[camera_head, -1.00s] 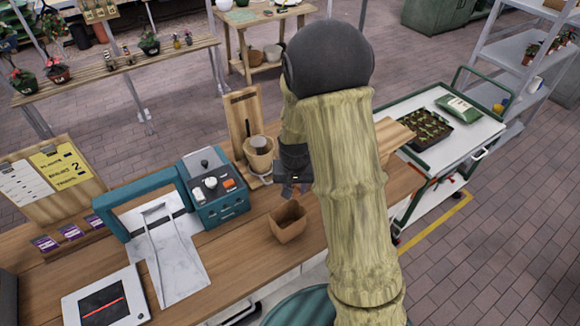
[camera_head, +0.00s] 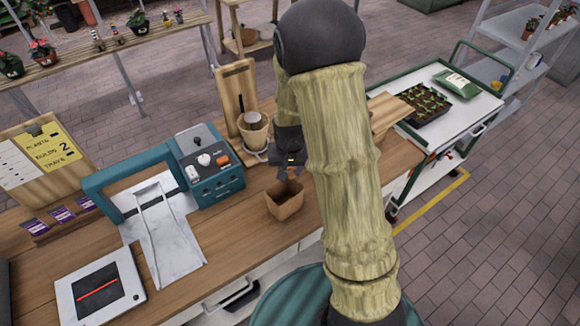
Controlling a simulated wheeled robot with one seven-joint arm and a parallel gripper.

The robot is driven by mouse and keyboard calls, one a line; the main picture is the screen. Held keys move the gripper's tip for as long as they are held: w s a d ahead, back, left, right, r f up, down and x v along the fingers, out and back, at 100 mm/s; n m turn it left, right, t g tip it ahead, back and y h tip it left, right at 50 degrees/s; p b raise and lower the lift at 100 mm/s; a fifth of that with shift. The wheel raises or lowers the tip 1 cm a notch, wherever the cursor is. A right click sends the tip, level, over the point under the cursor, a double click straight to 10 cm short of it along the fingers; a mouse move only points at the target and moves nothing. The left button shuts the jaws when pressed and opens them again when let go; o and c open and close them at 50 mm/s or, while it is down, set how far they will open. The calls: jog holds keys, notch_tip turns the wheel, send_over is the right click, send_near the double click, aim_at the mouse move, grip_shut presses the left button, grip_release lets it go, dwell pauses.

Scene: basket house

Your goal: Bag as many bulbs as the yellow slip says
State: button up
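A small open-topped brown paper bag (camera_head: 285,202) stands on the wooden bench. My gripper (camera_head: 291,172) hangs just above the bag's opening, partly hidden by my arm. Something small and brown-orange shows at its fingertips, too small to name, and I cannot tell whether the fingers are shut on it. The bag's inside is mostly hidden. No bulb is clearly visible.
A teal machine with knobs (camera_head: 208,165) and a white chute (camera_head: 165,240) are left of the bag. A black-screened device (camera_head: 100,293) lies at front left. A wooden stand with a pot (camera_head: 253,130) is behind the gripper. A trolley with seedlings (camera_head: 428,103) stands right.

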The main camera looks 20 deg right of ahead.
jog(key=shift+f+b, duration=0.3)
jog(key=shift+f, duration=0.45)
jog(key=o, duration=1)
jog(key=shift+o, duration=0.2)
jog(key=shift+r, duration=0.1)
notch_tip(320, 180, up, 17)
jog(key=s+b, duration=0.2)
jog(key=b, duration=0.1)
jog(key=shift+s+a, duration=0.3)
jog(key=s+f+n, duration=0.3)
jog(key=s+f, duration=0.5)
jog(key=s, duration=0.3)
jog(key=shift+s+d+f+t, duration=0.3)
jog(key=shift+d+t, duration=0.05)
jog(key=shift+t, duration=0.05)
